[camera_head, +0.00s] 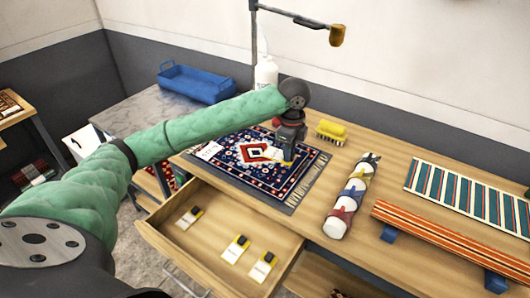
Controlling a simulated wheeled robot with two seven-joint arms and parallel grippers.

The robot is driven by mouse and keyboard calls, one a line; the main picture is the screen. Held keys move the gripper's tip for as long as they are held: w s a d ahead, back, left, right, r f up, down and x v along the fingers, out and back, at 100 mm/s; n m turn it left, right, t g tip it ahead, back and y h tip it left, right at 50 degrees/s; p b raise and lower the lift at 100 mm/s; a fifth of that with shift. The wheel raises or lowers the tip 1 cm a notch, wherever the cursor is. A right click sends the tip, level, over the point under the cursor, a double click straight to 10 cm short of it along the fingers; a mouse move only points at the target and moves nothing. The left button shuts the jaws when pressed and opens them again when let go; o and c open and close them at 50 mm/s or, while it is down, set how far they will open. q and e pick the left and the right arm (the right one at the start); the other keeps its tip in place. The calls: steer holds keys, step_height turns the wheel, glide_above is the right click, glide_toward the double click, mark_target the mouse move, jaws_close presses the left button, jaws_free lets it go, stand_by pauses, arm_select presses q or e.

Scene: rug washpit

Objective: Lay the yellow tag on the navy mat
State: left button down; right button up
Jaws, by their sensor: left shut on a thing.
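The navy mat (231,164) is a patterned rug with red borders and a red and white middle diamond, lying flat on the wooden table. My left gripper (287,157) reaches in over its right-hand part, pointing down, and is shut on a small pale and yellow piece that looks like the yellow tag (277,156). The fingers partly hide this piece, and I cannot tell whether it touches the mat. My right gripper is not in view.
An open drawer (187,247) below the table holds several white tags with yellow and black ends. A yellow brush (331,131), white bottle (266,73), tied roll (351,196) and striped strips (468,194) are on the table. A blue tray (197,84) stands behind left.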

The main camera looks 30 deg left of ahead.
arm_select(q)
steer(key=shift+m, duration=0.5)
steer(key=shift+w+a+f, duration=0.15)
steer(key=shift+a+f, duration=0.05)
steer(key=shift+a, duration=0.05)
steer(key=p, duration=0.4)
glide_above(260, 168)
step_height(260, 168, down, 6)
steer(key=shift+d+f, duration=0.15)
steer(key=shift+f, duration=0.05)
steer(key=shift+a+f, duration=0.2)
steer(key=shift+f, duration=0.05)
steer(key=shift+f+p, duration=1.05)
steer(key=shift+f, duration=0.85)
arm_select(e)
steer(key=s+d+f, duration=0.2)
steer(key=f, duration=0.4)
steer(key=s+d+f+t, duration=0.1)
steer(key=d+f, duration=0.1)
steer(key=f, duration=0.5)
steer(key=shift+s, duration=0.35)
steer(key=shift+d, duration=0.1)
arm_select(q)
steer(key=c, duration=1.3)
jaws_free()
steer(key=shift+f, duration=0.1)
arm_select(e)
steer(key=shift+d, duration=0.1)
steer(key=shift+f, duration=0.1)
